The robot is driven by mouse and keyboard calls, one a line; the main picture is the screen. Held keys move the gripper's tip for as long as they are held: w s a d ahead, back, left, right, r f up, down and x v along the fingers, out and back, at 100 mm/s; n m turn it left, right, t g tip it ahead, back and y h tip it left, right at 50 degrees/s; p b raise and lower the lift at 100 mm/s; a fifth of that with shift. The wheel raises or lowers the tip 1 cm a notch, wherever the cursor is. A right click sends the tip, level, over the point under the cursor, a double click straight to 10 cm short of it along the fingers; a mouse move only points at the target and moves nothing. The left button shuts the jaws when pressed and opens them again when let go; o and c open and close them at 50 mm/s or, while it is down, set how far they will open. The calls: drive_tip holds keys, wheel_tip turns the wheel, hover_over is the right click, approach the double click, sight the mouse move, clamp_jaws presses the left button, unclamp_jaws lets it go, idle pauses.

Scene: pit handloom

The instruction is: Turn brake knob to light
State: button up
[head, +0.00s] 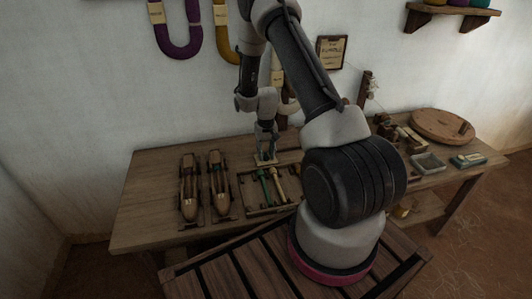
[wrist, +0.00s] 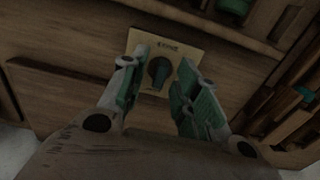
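In the wrist view, the brake knob (wrist: 158,72) is a dark round knob with a pointer-like grip, mounted on a pale plate (wrist: 180,45) with small lettering that I cannot read. The plate is fixed to a wooden surface. My gripper (wrist: 158,88) is open, with its two green-padded fingers on either side of the knob and a visible gap on both sides. I cannot tell its exact height above the knob. In the head view, my gripper (head: 266,158) points down at the table's back part, and the knob is too small or hidden to make out.
The wooden table (head: 150,225) carries two wooden shuttles (head: 189,190) on the left and a wooden rack (head: 265,205) with green and pale bobbins beside my gripper. A round wooden disc (head: 441,125) and a grey tray (head: 428,163) lie at the right. The table's left end is clear.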

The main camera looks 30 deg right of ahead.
sight(266, 154)
wheel_tip(266, 154, up, 12)
idle(0.6)
drive_tip(key=s+g, duration=0.2)
drive_tip(key=s, duration=0.4)
drive_tip(key=s+a+r+n+t, duration=0.1)
drive_tip(key=s+a+r+t, duration=0.2)
drive_tip(key=s+r, duration=0.9)
drive_tip(key=s+a+r+n+t, duration=0.2)
drive_tip(key=s+a+r+t, duration=0.1)
drive_tip(key=s+r, duration=1)
drive_tip(key=shift+a+r, duration=0.65)
drive_tip(key=shift+r, duration=2.05)
